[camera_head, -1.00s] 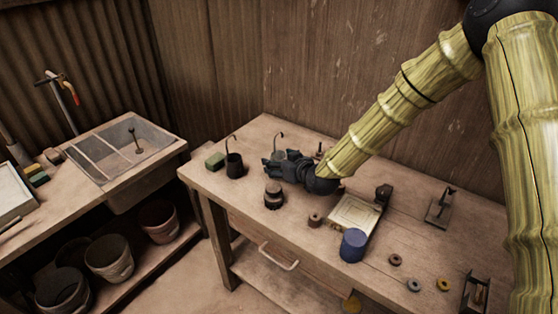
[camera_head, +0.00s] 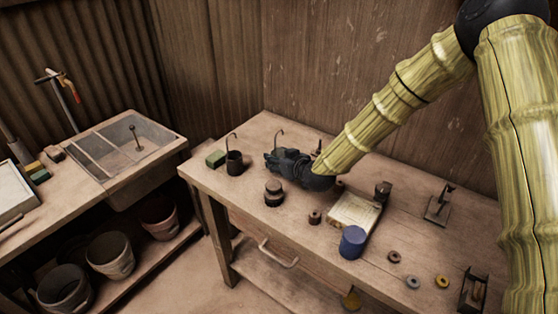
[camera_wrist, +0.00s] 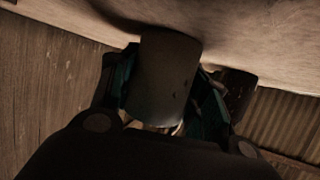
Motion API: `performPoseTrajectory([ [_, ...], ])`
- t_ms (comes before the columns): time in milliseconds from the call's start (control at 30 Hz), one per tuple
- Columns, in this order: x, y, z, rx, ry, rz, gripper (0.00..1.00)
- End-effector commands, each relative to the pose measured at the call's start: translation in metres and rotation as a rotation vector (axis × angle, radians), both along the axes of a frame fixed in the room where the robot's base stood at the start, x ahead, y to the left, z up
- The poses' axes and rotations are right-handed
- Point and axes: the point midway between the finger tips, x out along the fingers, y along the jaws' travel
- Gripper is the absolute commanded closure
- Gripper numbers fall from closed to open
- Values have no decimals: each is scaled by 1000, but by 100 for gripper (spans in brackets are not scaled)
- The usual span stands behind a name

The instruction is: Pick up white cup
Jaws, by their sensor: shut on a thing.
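In the wrist view, a rounded cup (camera_wrist: 168,75) sits between the two fingers of my gripper (camera_wrist: 165,100), which is shut on it. The cup looks dark grey in shadow, so its white colour does not show. In the head view my gripper (camera_head: 278,160) is low over the far left part of the workbench. I cannot tell whether the cup touches the bench.
A dark round jar (camera_head: 274,193) stands in front. A blue cylinder (camera_head: 353,242) and small rings lie right on the workbench (camera_head: 230,190). The wooden wall is close behind.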

Motion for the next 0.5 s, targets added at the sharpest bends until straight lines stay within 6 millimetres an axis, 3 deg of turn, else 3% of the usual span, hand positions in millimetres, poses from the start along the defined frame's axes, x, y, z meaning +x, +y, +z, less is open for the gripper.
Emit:
performPoseTrajectory([
  [233, 1, 0, 9, 0, -2, -1, 81],
  [500, 1, 0, 43, 0, -5, 1, 81],
])
